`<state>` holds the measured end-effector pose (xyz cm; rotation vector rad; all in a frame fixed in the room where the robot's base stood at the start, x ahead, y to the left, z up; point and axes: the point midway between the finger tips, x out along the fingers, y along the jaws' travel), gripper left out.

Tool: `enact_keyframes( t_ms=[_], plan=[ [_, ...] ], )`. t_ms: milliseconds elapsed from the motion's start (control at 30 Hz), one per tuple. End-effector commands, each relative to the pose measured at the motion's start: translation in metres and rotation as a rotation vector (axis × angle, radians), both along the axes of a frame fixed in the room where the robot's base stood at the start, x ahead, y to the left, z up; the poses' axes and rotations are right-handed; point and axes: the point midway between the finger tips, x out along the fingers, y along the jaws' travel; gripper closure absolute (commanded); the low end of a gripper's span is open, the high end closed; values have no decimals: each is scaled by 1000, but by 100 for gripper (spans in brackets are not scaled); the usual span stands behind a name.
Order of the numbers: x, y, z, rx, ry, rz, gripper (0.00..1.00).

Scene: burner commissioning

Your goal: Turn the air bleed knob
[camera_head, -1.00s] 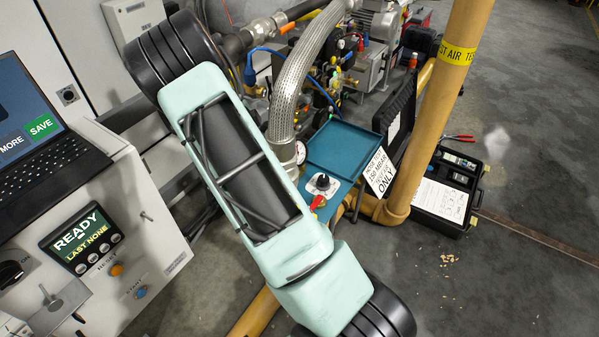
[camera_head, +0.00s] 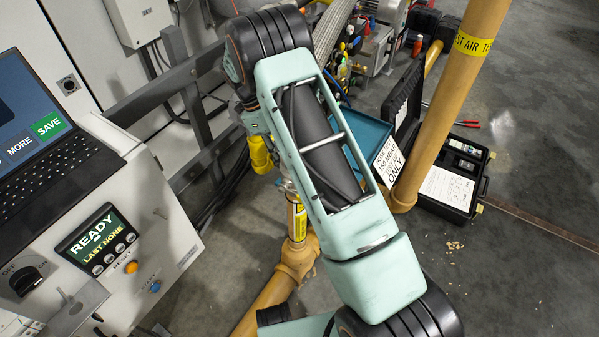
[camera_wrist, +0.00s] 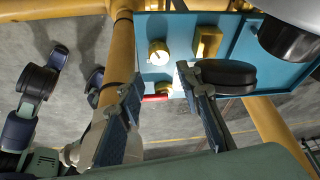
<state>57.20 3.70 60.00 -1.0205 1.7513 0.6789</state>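My gripper (camera_wrist: 161,76) shows in the wrist view with its two fingers well apart and nothing held between them. Beyond the fingertips is a teal panel or tray (camera_wrist: 180,28), which also shows partly in the head view (camera_head: 368,133). On it are a round pale knob-like part (camera_wrist: 158,52), a brass block (camera_wrist: 207,42) and a smaller brass part (camera_wrist: 163,88) between the fingertips. A red handle (camera_wrist: 155,98) lies by the left fingertip. I cannot tell which part is the air bleed knob. In the head view my arm hides the gripper and these parts.
A yellow pipe (camera_head: 450,100) rises beside the panel, with a warning sign (camera_head: 388,160) near it. A black open case (camera_head: 455,180) lies on the floor to the right. A control cabinet with a READY display (camera_head: 97,238) and laptop (camera_head: 40,150) stands left.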

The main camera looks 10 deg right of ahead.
Motion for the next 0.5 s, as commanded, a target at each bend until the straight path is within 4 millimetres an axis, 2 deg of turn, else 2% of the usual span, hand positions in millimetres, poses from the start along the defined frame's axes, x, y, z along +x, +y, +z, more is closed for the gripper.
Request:
enact_keyframes(
  t_ms=[33,300,500],
  plan=[
    [-4,-4,-12,0,5,-2,68],
    [-13,-21,-59,0,3,-1,68],
    [-16,-28,-77,0,2,1,68]
  ],
)
